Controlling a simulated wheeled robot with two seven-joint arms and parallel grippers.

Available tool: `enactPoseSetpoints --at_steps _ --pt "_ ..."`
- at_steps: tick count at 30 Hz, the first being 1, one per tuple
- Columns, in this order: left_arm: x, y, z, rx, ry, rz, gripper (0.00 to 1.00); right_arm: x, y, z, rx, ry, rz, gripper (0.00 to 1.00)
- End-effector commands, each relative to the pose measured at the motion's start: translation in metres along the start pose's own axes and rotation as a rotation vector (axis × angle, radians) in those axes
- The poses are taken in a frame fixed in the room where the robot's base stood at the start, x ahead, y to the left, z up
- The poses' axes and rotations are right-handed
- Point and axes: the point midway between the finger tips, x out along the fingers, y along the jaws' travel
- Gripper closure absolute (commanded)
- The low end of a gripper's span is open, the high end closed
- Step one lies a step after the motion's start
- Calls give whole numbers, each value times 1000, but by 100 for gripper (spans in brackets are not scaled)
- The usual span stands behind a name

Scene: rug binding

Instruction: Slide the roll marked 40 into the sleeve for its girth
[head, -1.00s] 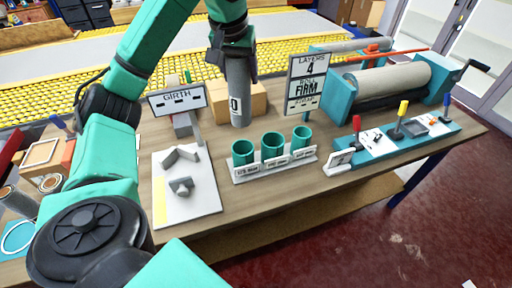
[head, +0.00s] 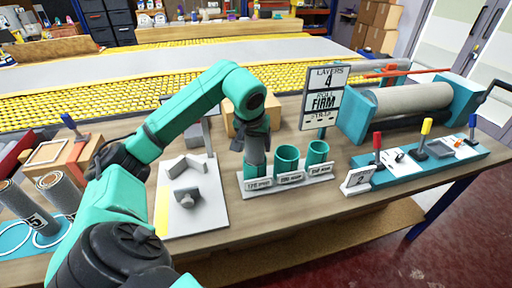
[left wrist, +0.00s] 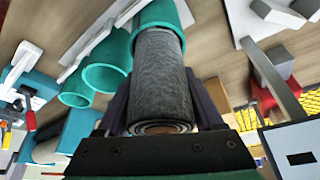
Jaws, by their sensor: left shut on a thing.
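My left gripper (head: 257,138) is shut on a grey carpet roll (head: 255,156), held upright at the leftmost of three teal sleeves. In the left wrist view the roll (left wrist: 160,75) sits between my fingers, and its far end is inside the leftmost sleeve (left wrist: 163,14). How deep it sits is unclear. Its number is hidden now. The middle sleeve (head: 287,162) and right sleeve (head: 317,153) stand open and empty-looking on a white rack (head: 288,185) with labels too small to read surely. My right gripper is not in view.
A sign (head: 325,98) reading layers 4, firm, stands behind the rack. A white board with grey blocks (head: 190,205) lies to the left. A lever panel (head: 420,160) and a roller machine (head: 405,103) are at right. Other rolls (head: 58,195) stand at far left.

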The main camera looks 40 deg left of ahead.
Motion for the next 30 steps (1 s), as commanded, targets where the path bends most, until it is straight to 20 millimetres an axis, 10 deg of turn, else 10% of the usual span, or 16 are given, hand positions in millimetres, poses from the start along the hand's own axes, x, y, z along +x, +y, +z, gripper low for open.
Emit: enactPoseSetpoints --at_steps 11,12,13,30 --pt "10 0 4 0 2 0 100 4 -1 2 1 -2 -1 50" --pt "8 0 3 0 2 1 16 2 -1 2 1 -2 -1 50" --pt "8 0 3 0 2 1 4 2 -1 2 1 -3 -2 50" --pt "-26 0 1 1 7 1 1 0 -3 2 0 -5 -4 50"
